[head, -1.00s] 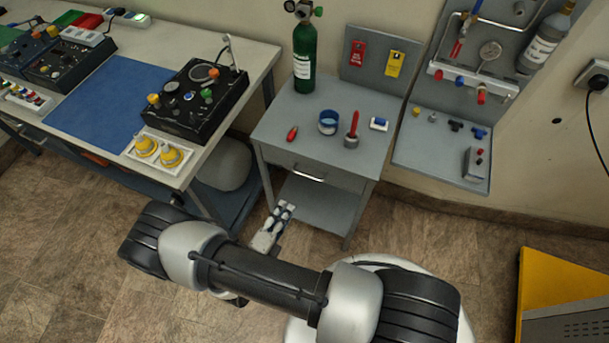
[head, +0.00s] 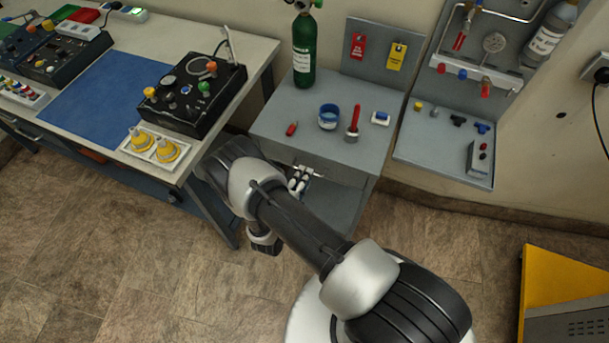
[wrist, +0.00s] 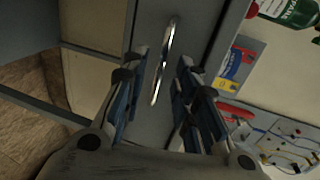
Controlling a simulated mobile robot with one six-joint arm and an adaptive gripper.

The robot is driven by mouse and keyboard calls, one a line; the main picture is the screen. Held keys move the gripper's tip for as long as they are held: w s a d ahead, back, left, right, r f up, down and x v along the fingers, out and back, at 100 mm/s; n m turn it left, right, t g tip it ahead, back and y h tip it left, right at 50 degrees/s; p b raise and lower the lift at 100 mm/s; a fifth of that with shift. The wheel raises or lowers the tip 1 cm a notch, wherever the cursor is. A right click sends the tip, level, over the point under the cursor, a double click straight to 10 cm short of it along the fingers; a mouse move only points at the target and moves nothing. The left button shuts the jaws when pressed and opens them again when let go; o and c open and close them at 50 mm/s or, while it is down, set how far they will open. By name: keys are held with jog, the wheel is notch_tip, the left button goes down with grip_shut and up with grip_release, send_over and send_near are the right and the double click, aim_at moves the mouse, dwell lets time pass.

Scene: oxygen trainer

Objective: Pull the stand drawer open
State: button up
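The grey stand (head: 265,124) is in the middle of the head view, with its drawer front (head: 345,178) under the top, looking closed. The silver drawer handle (head: 318,174) is partly hidden by my gripper (head: 299,181), which is at the drawer front. In the wrist view the handle (wrist: 164,60) is a bright bar running lengthwise between the two fingers of my gripper (wrist: 158,70). The fingers are apart, with a gap on both sides of the bar. I cannot tell whether the fingertips reach past the bar.
On the stand top are a green cylinder (head: 304,55), a blue-rimmed cup (head: 328,117), a red-handled tool (head: 353,123) and small items. A workbench (head: 228,60) stands to the left. A yellow cabinet (head: 550,290) is at lower right. Floor in front is partly clear.

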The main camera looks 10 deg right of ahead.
jog(key=shift+x, duration=0.95)
grip_shut()
